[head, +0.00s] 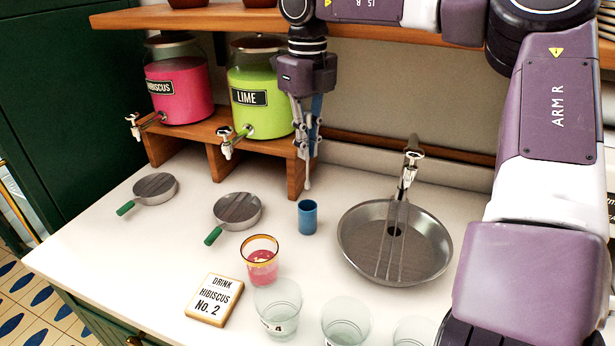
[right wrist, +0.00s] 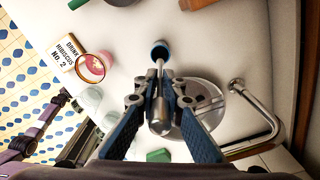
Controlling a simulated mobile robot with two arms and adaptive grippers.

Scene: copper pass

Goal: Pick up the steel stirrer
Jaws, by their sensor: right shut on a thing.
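My right gripper (head: 304,118) points down in front of the lime dispenser's stand and is shut on the steel stirrer (head: 307,172). The stirrer hangs upright as a thin steel rod, its lower end above the small blue cup (head: 307,218), clear of the rim in the head view. In the right wrist view the stirrer (right wrist: 160,108) lies between the two fingers, its far end toward the blue cup (right wrist: 160,51). My left gripper is not in view.
A pink hibiscus dispenser (head: 180,88) and a lime one (head: 258,92) stand on a wooden stand (head: 214,158). A steel sink (head: 360,245) with a tap is to the right. A glass with pink drink (head: 260,262), a sign (head: 214,301) and several clear glasses stand in front.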

